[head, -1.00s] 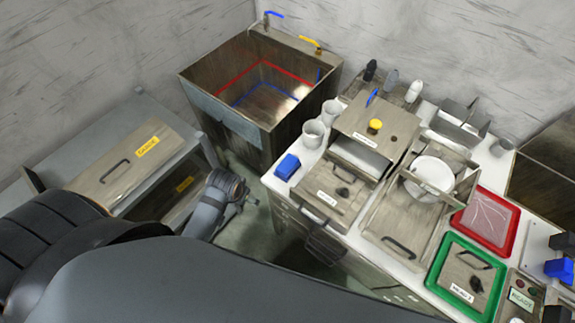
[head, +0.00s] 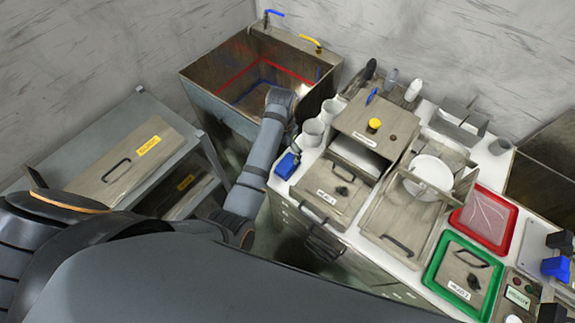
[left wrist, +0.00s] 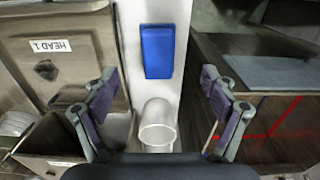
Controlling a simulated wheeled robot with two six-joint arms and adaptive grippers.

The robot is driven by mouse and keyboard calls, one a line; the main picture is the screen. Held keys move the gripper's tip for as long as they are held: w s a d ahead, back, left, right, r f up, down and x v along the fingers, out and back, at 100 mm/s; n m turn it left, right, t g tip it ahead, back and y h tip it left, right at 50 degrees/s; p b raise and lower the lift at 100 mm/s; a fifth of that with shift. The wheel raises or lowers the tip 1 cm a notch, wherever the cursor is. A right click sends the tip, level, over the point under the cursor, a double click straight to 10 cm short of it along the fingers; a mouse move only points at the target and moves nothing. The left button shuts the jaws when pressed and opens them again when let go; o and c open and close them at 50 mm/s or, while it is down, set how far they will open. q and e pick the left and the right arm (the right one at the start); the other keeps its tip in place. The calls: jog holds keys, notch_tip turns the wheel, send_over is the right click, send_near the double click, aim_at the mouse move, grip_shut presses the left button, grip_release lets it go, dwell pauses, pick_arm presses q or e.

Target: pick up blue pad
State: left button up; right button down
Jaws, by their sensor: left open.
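The blue pad (head: 287,166) lies on the white counter's left edge, beside the box labelled HEAD. It also shows in the left wrist view (left wrist: 157,50), upper middle, lying flat on the white strip. My left gripper (head: 293,143) is by the counter's left edge, close to the pad, partly hidden by my wrist. In the left wrist view the left gripper (left wrist: 160,100) is open, with its two fingers spread wide and nothing between them in grip. The pad shows beyond the fingertips. My right gripper is not in view.
White cups (head: 312,131) stand just behind the pad; one cup (left wrist: 157,125) shows low between the fingers in the wrist view. The HEAD 1 box (left wrist: 60,60) is beside the pad. A deep metal sink (head: 225,105) is behind left. A green tray (head: 436,277) lies right.

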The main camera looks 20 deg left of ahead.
pick_arm(q)
send_over(285, 165)
jog(key=f, duration=0.4)
jog(key=shift+s+a+f, duration=0.1)
jog(key=shift+s+a, duration=0.15)
jog(key=shift+s, duration=0.05)
jog(key=shift+w+f, duration=0.1)
jog(key=shift+f, duration=0.3)
jog(key=shift+d+f+p, duration=0.1)
jog(key=shift+f+p, duration=0.15)
jog(key=shift+p, duration=0.15)
jog(key=f, duration=0.4)
jog(key=shift+w+d+f+p, duration=0.15)
jog(key=shift+d+f+p, duration=0.05)
jog(key=shift+f+p, duration=0.15)
jog(key=shift+c, duration=0.4)
jog(key=c, duration=1.2)
jog(key=shift+r, duration=0.15)
